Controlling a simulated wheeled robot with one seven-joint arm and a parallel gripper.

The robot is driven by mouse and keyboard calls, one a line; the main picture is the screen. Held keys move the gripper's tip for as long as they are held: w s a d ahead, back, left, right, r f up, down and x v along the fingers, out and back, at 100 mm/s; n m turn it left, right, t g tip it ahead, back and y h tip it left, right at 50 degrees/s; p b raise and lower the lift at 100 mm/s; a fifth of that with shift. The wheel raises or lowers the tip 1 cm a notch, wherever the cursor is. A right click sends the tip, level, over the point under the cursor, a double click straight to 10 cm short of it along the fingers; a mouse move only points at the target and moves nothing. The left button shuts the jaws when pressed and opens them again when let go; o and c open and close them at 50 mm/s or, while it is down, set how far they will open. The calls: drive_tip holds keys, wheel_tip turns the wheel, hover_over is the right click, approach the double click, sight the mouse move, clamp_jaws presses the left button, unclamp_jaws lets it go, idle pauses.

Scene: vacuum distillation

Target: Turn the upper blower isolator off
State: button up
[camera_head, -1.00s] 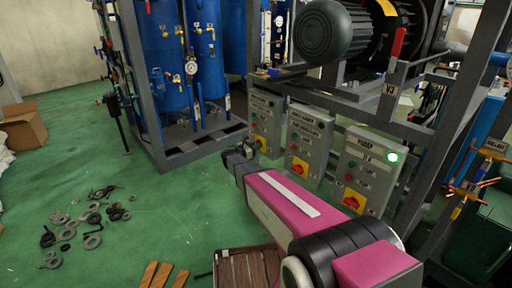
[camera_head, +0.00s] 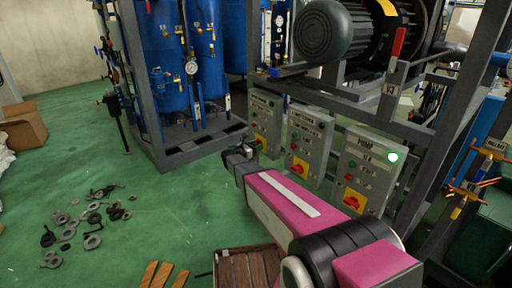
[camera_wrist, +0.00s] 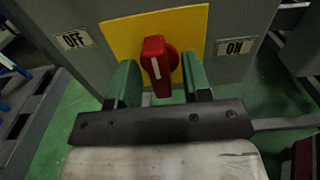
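Three grey isolator boxes stand in a row in the head view: the left box (camera_head: 264,110), the middle box (camera_head: 305,130) and the right box (camera_head: 368,163). Their name labels are mostly too small to read. My gripper (camera_head: 243,152) is at the left box's yellow switch plate. In the wrist view, a red knob (camera_wrist: 156,66) sits on a yellow plate (camera_wrist: 193,25), its white-marked handle roughly upright.
The right box has a lit green lamp (camera_head: 393,157). A grey frame (camera_head: 408,110) carrying a motor (camera_head: 322,32) stands behind the boxes. Blue tanks (camera_head: 165,60) stand at the back left. Loose rings (camera_head: 92,241) lie on the open green floor at left.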

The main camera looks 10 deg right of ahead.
drive_tip(key=shift+a, duration=0.1)
drive_tip(key=v, duration=1)
drive_tip(key=shift+s+a, duration=0.2)
